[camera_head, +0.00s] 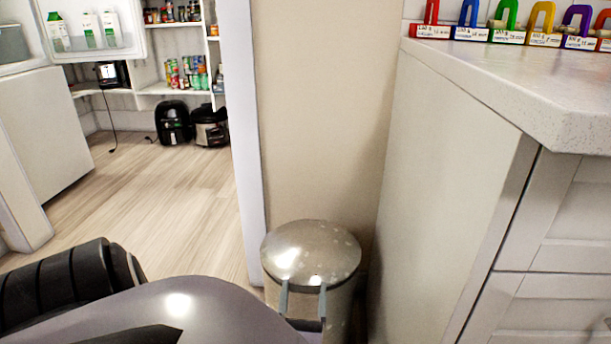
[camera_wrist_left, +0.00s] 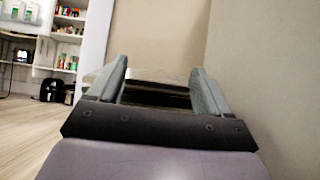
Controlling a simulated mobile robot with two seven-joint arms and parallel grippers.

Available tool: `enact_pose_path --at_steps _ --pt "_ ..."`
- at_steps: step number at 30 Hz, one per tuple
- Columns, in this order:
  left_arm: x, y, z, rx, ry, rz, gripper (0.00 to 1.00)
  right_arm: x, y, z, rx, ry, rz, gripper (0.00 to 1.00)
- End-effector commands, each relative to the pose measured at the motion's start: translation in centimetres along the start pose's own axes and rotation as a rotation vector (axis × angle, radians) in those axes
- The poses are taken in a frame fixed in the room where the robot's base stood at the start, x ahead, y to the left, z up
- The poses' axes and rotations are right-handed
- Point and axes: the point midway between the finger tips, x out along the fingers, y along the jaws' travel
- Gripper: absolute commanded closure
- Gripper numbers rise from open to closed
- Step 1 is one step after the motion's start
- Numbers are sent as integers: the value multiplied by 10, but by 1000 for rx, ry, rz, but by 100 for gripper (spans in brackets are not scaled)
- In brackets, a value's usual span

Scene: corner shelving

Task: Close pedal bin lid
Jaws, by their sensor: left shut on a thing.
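The pedal bin (camera_head: 341,305) is a metal cylinder standing on the floor between the wall and the cabinet. Its round, shiny lid (camera_head: 310,248) lies over the top. In the left wrist view, the lid's edge (camera_wrist_left: 155,75) shows between the fingers with a dark band below it; whether the lid is fully down is unclear. My left gripper (camera_head: 304,287) is at the bin's near side, its two fingers apart with the lid's front edge between them, shut on it. The near part of the bin is hidden by my arm. My right gripper is out of view.
A white cabinet (camera_head: 445,190) with a pale worktop stands close to the bin's right. A beige wall (camera_head: 315,110) is behind it. Open wooden floor (camera_head: 180,195) lies to the left, with an open fridge (camera_head: 45,130) and pantry shelves beyond.

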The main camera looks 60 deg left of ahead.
Motion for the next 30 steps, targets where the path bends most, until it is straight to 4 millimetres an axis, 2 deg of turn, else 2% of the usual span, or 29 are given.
enact_pose_path --at_steps 19,20,21,30 --pt "2 1 -3 -3 -21 3 76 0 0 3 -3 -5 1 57" --pt "2 1 -3 -3 -21 3 12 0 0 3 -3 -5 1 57" --pt "2 1 -3 -3 -20 3 0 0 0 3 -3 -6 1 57" --pt "-2 2 -3 -1 -16 1 0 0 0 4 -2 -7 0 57"
